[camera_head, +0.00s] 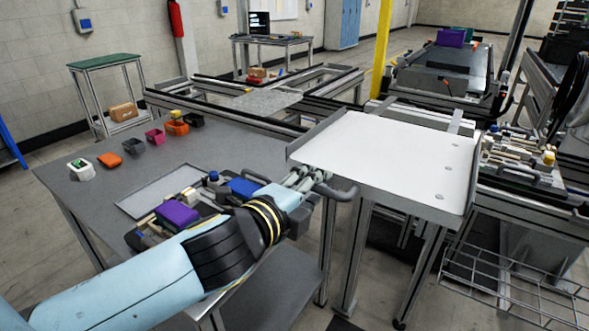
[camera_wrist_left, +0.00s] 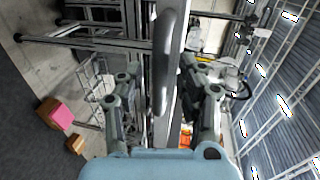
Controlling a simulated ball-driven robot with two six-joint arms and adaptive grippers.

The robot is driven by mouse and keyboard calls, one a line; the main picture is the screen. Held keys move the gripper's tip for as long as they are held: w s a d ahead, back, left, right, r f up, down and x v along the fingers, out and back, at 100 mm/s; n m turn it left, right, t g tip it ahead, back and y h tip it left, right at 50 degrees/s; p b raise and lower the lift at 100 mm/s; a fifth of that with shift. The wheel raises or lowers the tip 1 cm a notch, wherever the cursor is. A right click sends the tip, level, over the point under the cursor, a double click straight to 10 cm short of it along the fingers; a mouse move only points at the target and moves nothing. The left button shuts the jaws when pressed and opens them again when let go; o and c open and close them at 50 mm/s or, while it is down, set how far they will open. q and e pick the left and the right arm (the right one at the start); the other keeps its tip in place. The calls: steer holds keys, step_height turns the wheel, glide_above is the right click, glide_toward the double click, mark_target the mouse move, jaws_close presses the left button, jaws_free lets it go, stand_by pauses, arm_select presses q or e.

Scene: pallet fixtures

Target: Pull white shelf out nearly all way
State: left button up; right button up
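The white shelf (camera_head: 390,150), a flat panel with grey side rims, sticks out over the floor in the middle of the head view. Its grey curved handle (camera_head: 343,192) is at the front left corner. My left gripper (camera_head: 318,176) is at this handle. In the left wrist view the handle (camera_wrist_left: 164,62) runs upright between the two fingers, which stand apart on either side of it with gaps showing. The gripper looks open. Whether a finger touches the handle is hard to tell. My right gripper is not in view.
A grey table (camera_head: 90,190) on the left bears small coloured bins, a purple box (camera_head: 177,214) and other parts near my left arm. A wire basket (camera_head: 510,285) hangs at lower right. A yellow post (camera_head: 382,50) stands behind the shelf. Bare floor shows below the shelf.

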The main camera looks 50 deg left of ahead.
arm_select(q)
steer(key=v, duration=1)
steer(key=shift+s, duration=0.3)
steer(key=shift+r, duration=0.1)
steer(key=s+f+n+g+h+b, duration=0.1)
steer(key=s+f+n+g+b, duration=0.15)
steer(key=f, duration=1.15)
steer(key=s+f+n+g+b, duration=0.2)
steer(key=s+f+b, duration=0.15)
steer(key=f, duration=1.05)
steer(key=s+f+n+g+h+b, duration=0.1)
steer(key=s+f+n+g+b, duration=0.15)
steer(key=f, duration=1.15)
steer(key=s+f+n+g+b, duration=0.7)
steer(key=s+f, duration=1.2)
steer(key=f, duration=0.5)
steer(key=shift+s+a+n+h+b, duration=0.4)
steer(key=shift+a+n+b, duration=0.05)
steer(key=shift+n, duration=0.05)
